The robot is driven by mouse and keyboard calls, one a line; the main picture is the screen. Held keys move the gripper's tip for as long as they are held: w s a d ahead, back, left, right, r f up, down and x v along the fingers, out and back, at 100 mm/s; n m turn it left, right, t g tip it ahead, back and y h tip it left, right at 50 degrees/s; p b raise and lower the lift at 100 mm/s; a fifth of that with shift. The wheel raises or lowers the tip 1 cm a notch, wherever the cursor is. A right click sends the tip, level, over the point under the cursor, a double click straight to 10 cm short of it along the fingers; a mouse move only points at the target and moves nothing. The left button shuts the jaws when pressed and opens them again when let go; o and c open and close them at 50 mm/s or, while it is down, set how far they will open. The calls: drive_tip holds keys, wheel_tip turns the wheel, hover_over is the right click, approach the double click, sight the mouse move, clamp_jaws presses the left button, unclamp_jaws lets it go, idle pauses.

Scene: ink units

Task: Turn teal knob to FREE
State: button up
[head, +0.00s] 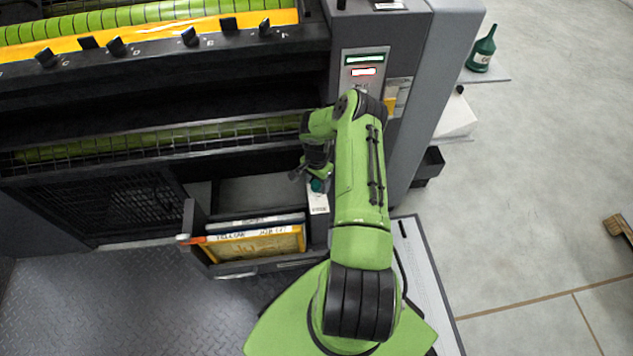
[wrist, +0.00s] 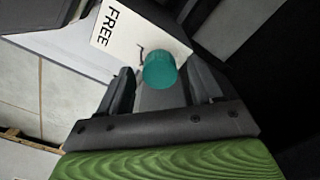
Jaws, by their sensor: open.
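The teal knob (wrist: 160,72) is round and sits at the lower edge of a white label plate (wrist: 118,32) in the wrist view. The plate reads FREE in black, with a small black mark beside the knob. My gripper (wrist: 158,80) is open, with one finger to each side of the knob. I cannot tell whether either finger touches it. In the head view the knob (head: 316,185) shows as a small teal spot just below my gripper (head: 305,174), with the white plate (head: 318,203) under it. The knob's pointing direction is unclear.
A drawer with framed panels (head: 255,243) stands open left of the knob. The grey press (head: 415,60) rises behind, with a small lit display (head: 364,72) and a row of black keys. A green oil can (head: 482,50) stands on a shelf at right.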

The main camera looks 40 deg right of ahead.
sight(316, 184)
drive_tip(key=c, duration=1.1)
drive_tip(key=shift+r+m, duration=0.1)
drive_tip(key=shift+m, duration=0.3)
drive_tip(key=m+p, duration=0.1)
drive_tip(key=m, duration=0.3)
drive_tip(key=shift+m+p, duration=0.3)
drive_tip(key=shift+p, duration=0.05)
drive_tip(key=m+p, duration=0.1)
drive_tip(key=m, duration=0.3)
drive_tip(key=shift+m, duration=0.4)
drive_tip(key=o, duration=1.1)
wheel_tip(316, 184, up, 16)
drive_tip(key=p, duration=0.5)
drive_tip(key=shift+f, duration=0.2)
